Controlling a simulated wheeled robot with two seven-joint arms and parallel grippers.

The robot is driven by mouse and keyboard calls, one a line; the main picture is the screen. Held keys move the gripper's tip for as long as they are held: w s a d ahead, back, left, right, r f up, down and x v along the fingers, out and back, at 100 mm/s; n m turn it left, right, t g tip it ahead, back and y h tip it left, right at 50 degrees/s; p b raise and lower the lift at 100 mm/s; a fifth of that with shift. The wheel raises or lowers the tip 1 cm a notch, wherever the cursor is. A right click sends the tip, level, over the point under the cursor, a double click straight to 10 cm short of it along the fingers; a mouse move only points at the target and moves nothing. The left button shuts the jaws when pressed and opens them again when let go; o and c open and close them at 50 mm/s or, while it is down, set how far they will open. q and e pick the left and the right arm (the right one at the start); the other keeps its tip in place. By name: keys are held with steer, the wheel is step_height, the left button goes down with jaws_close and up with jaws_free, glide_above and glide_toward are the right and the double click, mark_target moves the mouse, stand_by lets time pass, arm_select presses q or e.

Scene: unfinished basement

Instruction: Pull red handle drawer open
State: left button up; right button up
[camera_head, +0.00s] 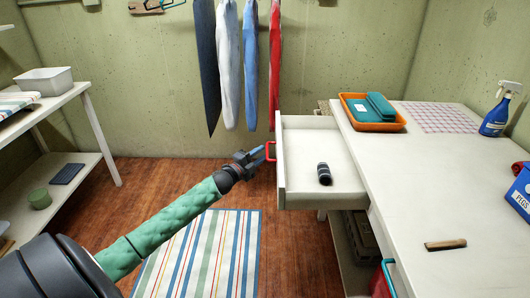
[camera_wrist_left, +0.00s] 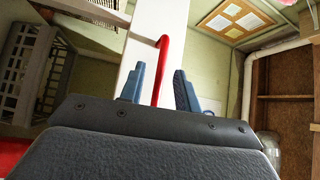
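The white drawer (camera_head: 283,185) stands pulled out from the left side of the white table, and I see into it from above. A dark cylindrical object (camera_head: 324,173) lies inside. Its red handle (camera_head: 270,151) is on the drawer's left-facing front. My left gripper (camera_head: 256,155) is right at the handle. In the left wrist view the red handle (camera_wrist_left: 162,60) stands between the two blue fingers of my left gripper (camera_wrist_left: 158,80). The fingers are apart, with gaps beside the handle. My right gripper is not in view.
The white table (camera_head: 420,190) carries an orange tray (camera_head: 398,126), a blue spray bottle (camera_head: 495,115) and a wooden-backed brush (camera_head: 445,244). Clothes (camera_head: 228,65) hang behind the drawer. A striped rug (camera_head: 200,255) lies on the floor. A shelf unit (camera_head: 85,125) stands left.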

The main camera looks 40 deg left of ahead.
arm_select(q)
steer(key=v, duration=0.3)
steer(key=shift+s, duration=0.15)
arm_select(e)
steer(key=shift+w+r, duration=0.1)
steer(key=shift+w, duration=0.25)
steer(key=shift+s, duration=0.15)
